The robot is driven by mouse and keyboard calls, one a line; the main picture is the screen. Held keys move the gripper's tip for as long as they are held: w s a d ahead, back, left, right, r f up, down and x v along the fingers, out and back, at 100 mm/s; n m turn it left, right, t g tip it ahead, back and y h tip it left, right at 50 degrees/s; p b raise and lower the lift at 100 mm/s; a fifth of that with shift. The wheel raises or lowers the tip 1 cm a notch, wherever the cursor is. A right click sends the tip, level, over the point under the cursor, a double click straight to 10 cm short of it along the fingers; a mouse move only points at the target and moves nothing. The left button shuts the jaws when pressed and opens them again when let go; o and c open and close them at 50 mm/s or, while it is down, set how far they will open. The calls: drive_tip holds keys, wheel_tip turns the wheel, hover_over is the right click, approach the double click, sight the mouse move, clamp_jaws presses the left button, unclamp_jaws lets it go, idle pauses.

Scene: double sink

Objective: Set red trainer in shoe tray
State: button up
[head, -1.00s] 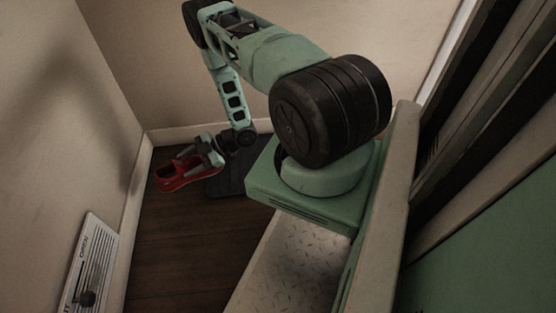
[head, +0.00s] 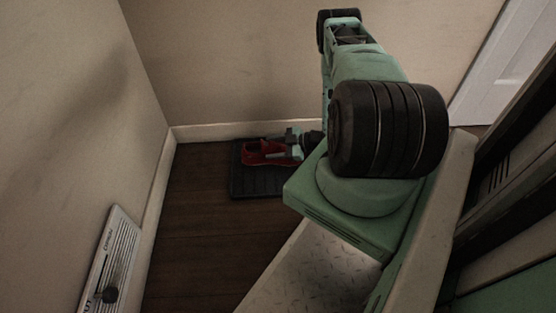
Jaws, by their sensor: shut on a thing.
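The red trainer (head: 256,154) shows in the head view near the far wall, over the back part of the dark shoe tray (head: 257,185). I cannot tell whether its sole touches the tray or is held just above it. My gripper (head: 284,149) is shut on the trainer from its right side and hides part of it. The right end of the tray is hidden behind my arm and base.
A white wall panel (head: 112,262) with a dark knob stands at the lower left. Walls with a pale skirting board (head: 215,130) close off the back and left. The dark wooden floor (head: 200,235) in front of the tray is clear. A white door (head: 500,75) is at the upper right.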

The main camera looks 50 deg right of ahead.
wheel_tip(320, 180, down, 4)
drive_tip(key=shift+f+b, duration=0.1)
drive_tip(key=shift+b, duration=1.1)
drive_tip(key=o, duration=1.1)
